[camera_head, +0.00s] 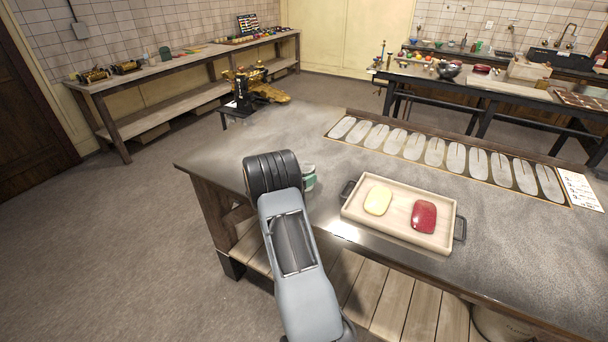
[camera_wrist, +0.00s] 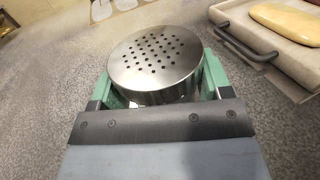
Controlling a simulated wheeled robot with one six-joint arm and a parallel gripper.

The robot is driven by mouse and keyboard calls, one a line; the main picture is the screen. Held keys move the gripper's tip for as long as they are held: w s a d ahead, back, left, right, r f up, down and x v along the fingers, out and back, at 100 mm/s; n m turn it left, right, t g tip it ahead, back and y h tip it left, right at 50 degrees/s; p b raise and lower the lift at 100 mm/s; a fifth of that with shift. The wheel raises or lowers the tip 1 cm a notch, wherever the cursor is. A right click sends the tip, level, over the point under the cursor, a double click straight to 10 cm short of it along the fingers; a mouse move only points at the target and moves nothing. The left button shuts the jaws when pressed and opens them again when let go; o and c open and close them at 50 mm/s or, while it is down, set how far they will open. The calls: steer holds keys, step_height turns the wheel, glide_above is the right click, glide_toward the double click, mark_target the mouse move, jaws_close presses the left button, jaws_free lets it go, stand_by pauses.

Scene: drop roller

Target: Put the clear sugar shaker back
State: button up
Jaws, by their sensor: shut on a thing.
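The sugar shaker (camera_wrist: 155,60) shows in the wrist view as a round, shiny metal lid with many small holes. Its body is hidden below the lid, so I cannot see whether it is clear. My gripper (camera_wrist: 155,85) has its green fingers on either side of the shaker and is shut on it. In the head view my arm hides most of the gripper (camera_head: 308,178), which is over the left part of the grey table (camera_head: 270,135), left of the tray. I cannot tell whether the shaker touches the table.
A wooden tray (camera_head: 350,211) with dark handles holds a yellow block (camera_head: 377,201) and a red block (camera_head: 424,216), close to the right of my gripper. A board with a row of pale oval shapes (camera_head: 434,150) lies along the far edge. The table between is clear.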

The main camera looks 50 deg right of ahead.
steer(key=shift+f, duration=0.2)
steer(key=o, duration=1)
steer(key=shift+r, duration=0.1)
steer(key=shift+o, duration=0.2)
steer(key=shift+r, duration=0.25)
steer(key=a, duration=0.3)
steer(key=w+a+b, duration=0.1)
steer(key=a, duration=0.3)
steer(key=a+b, duration=0.1)
steer(key=a, duration=0.3)
steer(key=shift+w+a, duration=0.2)
steer(key=shift+w, duration=0.05)
steer(key=s+a+r+m+t+y, duration=0.3)
steer(key=s+a+m+y, duration=0.5)
steer(key=a, duration=0.6)
steer(key=s+a+r+m+t+y, duration=0.3)
steer(key=s+a+m+y, duration=0.5)
steer(key=a, duration=0.6)
steer(key=shift+s+r+m+y, duration=0.3)
steer(key=shift+s+r+y, duration=0.55)
steer(key=shift+s, duration=0.25)
